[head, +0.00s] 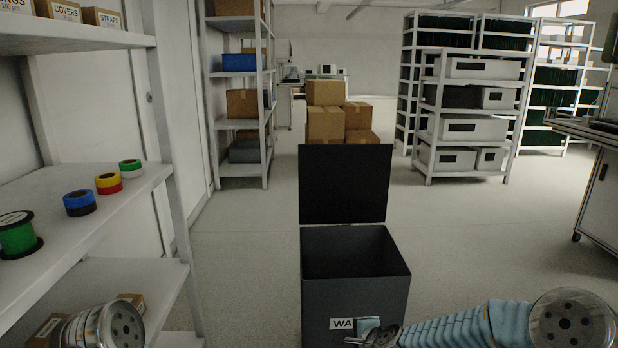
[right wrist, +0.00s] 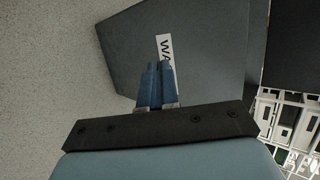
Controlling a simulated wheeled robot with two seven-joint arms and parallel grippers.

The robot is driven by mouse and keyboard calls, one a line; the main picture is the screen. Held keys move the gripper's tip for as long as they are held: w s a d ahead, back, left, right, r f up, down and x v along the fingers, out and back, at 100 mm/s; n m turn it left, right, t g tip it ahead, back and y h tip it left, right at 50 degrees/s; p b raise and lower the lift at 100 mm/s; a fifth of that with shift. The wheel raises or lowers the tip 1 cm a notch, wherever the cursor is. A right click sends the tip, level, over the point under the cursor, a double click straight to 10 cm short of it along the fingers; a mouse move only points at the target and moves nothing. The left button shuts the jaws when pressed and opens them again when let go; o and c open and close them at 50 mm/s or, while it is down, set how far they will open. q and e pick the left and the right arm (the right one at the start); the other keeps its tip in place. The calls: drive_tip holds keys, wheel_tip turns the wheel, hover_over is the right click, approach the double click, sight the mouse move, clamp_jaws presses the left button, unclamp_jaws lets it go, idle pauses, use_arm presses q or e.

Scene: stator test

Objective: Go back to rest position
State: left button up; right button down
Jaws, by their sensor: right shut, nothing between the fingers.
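My right gripper (head: 370,334) is at the bottom of the head view, in front of the dark bin's lower front face. In the right wrist view its blue fingers (right wrist: 155,84) are together and empty, with the tips over the white "WA" label. I cannot tell whether they touch the bin. The dark grey bin (head: 350,300) stands on the floor with its lid (head: 345,184) raised upright at the back. It also shows in the right wrist view (right wrist: 205,50). The inside looks dark, and its contents cannot be made out. My left gripper is out of view; only a left arm joint shows at bottom left.
A white shelf (head: 95,205) at left holds tape rolls (head: 80,203) and a green spool (head: 17,236). Cardboard boxes (head: 325,123) stand behind the bin. A rack of white units (head: 465,130) stands at back right, and a bench (head: 600,190) at far right. Floor around the bin is clear.

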drive_tip(key=s+f+n+g, duration=0.4)
drive_tip(key=s+f+n, duration=0.3)
drive_tip(key=s, duration=0.8)
drive_tip(key=s+f+n+g, duration=0.4)
drive_tip(key=s+f+n, duration=0.3)
drive_tip(key=s+f, duration=0.6)
drive_tip(key=s, duration=0.3)
drive_tip(key=shift+s+a+g, duration=0.2)
drive_tip(key=shift+s+g, duration=0.1)
drive_tip(key=shift+g, duration=0.1)
drive_tip(key=shift+f, duration=0.1)
